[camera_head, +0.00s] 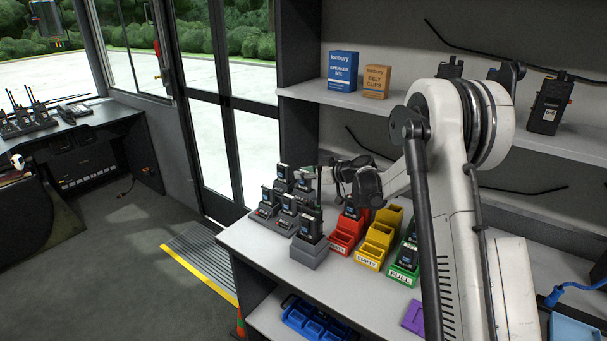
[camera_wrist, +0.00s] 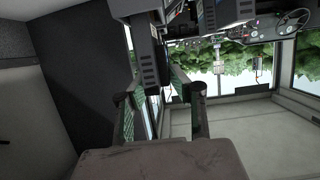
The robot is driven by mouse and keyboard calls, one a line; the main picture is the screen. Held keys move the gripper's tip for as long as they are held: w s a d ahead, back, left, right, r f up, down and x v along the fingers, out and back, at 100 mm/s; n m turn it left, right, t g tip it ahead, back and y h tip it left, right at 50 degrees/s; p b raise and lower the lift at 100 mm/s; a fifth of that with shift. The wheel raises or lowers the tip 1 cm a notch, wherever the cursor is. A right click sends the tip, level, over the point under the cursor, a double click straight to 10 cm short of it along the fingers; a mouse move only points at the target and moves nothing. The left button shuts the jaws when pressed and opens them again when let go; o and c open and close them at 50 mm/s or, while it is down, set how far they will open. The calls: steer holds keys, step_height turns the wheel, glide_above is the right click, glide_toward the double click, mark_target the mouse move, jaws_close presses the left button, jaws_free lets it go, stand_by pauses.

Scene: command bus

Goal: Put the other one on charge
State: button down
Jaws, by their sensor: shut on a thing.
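My gripper (camera_head: 329,172) is over the back right of a grey multi-slot charger (camera_head: 262,227) on the counter. In the wrist view my gripper (camera_wrist: 160,86) is shut on a dark radio-like thing (camera_wrist: 150,66); its far end meets dark blocks at the top of that view. I cannot tell whether it is seated in a slot. Several dark radios (camera_head: 288,203) stand upright in the charger. Another radio (camera_head: 310,229) stands upright in a separate grey charger (camera_head: 308,255) in front. My arm hides part of the counter.
Red bins (camera_head: 341,243), yellow bins (camera_head: 370,254) labelled EMPTY and green bins (camera_head: 402,275) labelled FULL stand right of the chargers. A blue box (camera_head: 343,71), an orange box (camera_head: 376,81) and a radio (camera_head: 549,103) are on the shelf above. A purple thing (camera_head: 414,317) lies at the front.

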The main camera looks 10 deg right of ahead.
steer(key=shift+f, duration=0.2)
stand_by(0.3)
steer(key=c, duration=1.5)
jaws_free()
step_height(320, 180, up, 10)
